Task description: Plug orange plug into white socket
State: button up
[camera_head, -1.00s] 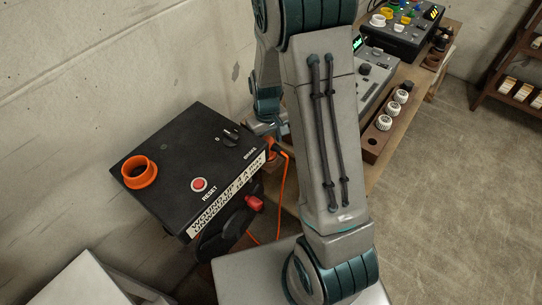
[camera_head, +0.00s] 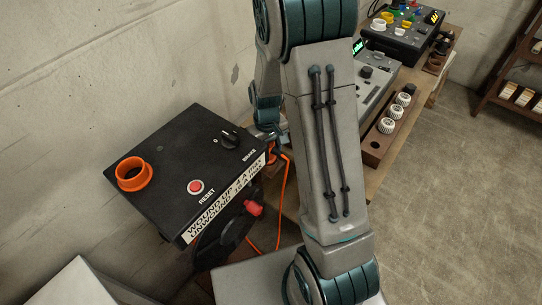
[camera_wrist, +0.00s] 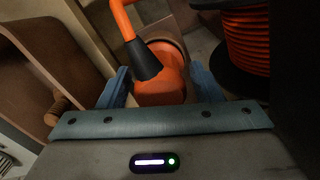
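The orange plug (camera_wrist: 162,88), with a black sleeve and an orange cable, sits between the two blue fingers of my gripper (camera_wrist: 160,88) in the wrist view. The fingers appear to press on both its sides. In the head view the plug (camera_head: 274,156) shows partly beside the black box's right corner, and my arm hides most of the gripper (camera_head: 268,137). A white ring (camera_head: 379,26), which looks like the white socket, is on the far dark console at upper right, well away from my gripper.
The black reel box (camera_head: 170,165) with a red reset button and orange ring stands at left. The orange cable (camera_head: 282,205) hangs beside it. A grey console (camera_head: 372,85) and a wooden block (camera_head: 374,147) holding white ribbed pieces are on the bench. Open floor lies at right.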

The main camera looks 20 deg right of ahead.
jog(key=c, duration=1)
jog(key=shift+o, duration=0.2)
jog(key=shift+r, duration=0.15)
jog(key=shift+r+p, duration=1.75)
jog(key=shift+r, duration=0.55)
